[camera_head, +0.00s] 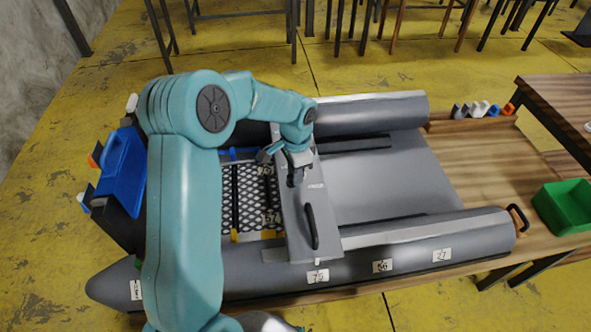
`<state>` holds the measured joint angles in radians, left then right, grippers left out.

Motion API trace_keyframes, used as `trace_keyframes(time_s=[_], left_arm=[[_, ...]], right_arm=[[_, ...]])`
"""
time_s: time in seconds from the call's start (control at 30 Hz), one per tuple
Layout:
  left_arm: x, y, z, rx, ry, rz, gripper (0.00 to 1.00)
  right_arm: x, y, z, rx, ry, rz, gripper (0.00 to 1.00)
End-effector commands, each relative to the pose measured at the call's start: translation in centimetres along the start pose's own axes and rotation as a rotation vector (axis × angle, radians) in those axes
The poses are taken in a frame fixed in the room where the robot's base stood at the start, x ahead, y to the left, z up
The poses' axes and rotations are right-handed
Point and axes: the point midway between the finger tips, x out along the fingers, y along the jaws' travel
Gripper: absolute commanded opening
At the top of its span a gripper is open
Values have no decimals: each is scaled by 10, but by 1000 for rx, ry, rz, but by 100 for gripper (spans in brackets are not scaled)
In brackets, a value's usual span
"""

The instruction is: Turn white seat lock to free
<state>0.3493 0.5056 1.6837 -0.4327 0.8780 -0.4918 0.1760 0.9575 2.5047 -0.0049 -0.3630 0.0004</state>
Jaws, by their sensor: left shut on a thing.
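A grey seat board (327,238) lies across the grey inflatable boat (390,232), with a dark oblong handle or slot (312,227) at its near end. My left gripper (296,176) reaches down to the far half of the seat board. It is shut on a small part there, mostly hidden by the fingers. I cannot make out a white seat lock clearly; a pale patch shows close to the fingers. My right gripper is not in view.
A green bin (566,207) and a rack (470,123) with small white, grey and orange pieces are at the right. My left arm covers part of the boat's left side.

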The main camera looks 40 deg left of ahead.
Motion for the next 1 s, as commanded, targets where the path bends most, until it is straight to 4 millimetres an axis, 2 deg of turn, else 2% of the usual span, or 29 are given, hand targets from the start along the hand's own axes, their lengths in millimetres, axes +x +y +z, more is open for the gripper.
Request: trace_keyframes(time_s=[0.4,1.0], left_arm=[[-4,1,-1,229,5,-7,0],[-4,1,-2,282,8,-10,0]], right_arm=[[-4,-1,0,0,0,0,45],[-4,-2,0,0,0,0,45]])
